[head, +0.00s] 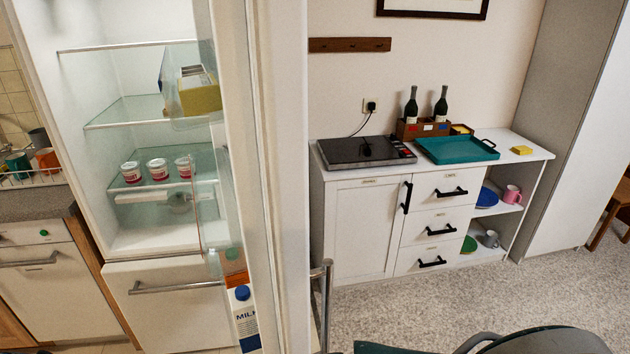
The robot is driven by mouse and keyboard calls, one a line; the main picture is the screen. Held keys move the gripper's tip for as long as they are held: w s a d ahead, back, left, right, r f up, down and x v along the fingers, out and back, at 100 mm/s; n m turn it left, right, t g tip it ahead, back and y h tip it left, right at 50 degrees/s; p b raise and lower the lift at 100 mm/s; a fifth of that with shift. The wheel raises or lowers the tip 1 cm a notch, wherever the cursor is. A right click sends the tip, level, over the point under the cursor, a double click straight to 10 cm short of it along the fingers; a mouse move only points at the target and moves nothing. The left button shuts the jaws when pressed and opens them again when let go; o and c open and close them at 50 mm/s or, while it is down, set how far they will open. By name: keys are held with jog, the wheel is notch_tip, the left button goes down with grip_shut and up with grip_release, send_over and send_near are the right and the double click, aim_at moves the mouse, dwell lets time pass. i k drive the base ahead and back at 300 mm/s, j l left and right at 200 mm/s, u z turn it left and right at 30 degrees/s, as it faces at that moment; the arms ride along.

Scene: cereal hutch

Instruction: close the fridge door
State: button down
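The fridge door (276,150) stands open in the head view, seen nearly edge-on in the middle. Its inner side faces left, with door shelves holding a yellow box (199,97) and a milk carton (243,315). A grey metal bar handle (325,300) is on the door's outer right side, low down. The fridge interior (120,75) is exposed to the left, with glass shelves and several small red-and-white jars (158,169). My gripper is not in view.
A closed lower drawer (165,300) is under the fridge compartment. A white cabinet (365,230) with a hob (350,152), teal tray (457,149) and bottles stands behind right. Speckled floor (450,300) lies before it. A dark green rounded shape (550,341), unclear, fills the bottom right.

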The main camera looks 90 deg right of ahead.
aim_at(261, 46)
jog(key=k+l+z, duration=0.85)
jog(key=k+l, duration=0.15)
jog(key=l, duration=0.15)
jog(key=k+l+z, duration=0.3)
jog(key=l, duration=0.2)
jog(key=k+j+z, duration=0.2)
jog(key=i+j, duration=0.05)
jog(key=i, duration=0.05)
